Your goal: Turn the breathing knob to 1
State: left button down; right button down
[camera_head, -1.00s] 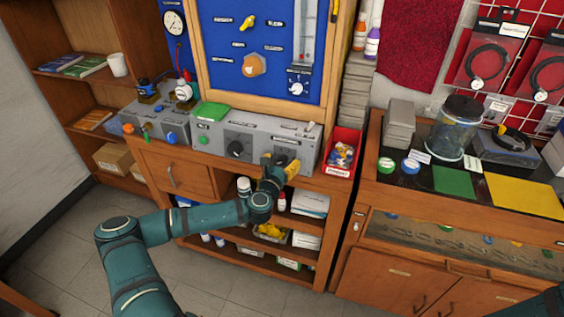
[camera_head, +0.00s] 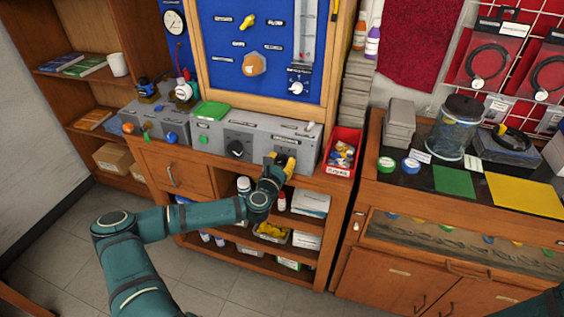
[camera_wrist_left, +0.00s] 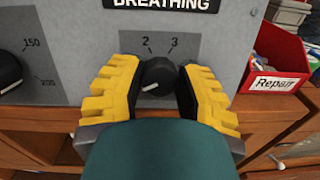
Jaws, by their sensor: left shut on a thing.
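The breathing knob (camera_wrist_left: 158,76) is round and black, on the grey panel (camera_wrist_left: 75,20) under the BREATHING label. A white mark on it points to the lower left. The numbers 2 and 3 show above it; no number 1 can be seen, and my left finger covers part of the dial face. My left gripper (camera_wrist_left: 160,80) has its yellow fingers on both sides of the knob and is shut on it. In the head view my left gripper (camera_head: 282,164) is at the right end of the grey console (camera_head: 215,147). My right gripper is out of view.
Another black dial knob (camera_head: 236,149) sits to the left on the same console. A red Repair bin (camera_head: 339,170) stands close to the right of my left gripper. A green block (camera_head: 211,110) lies on the console top. A wooden shelf with bottles is below.

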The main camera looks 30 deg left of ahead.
pick_arm(q)
jog(key=m+h, duration=0.1)
jog(key=m, duration=0.4)
jog(key=shift+r, duration=0.1)
jog(key=shift+m+h, duration=0.6)
jog(key=shift+m, duration=1.6)
jog(key=c, duration=0.6)
grip_release()
jog(key=shift+o, duration=0.2)
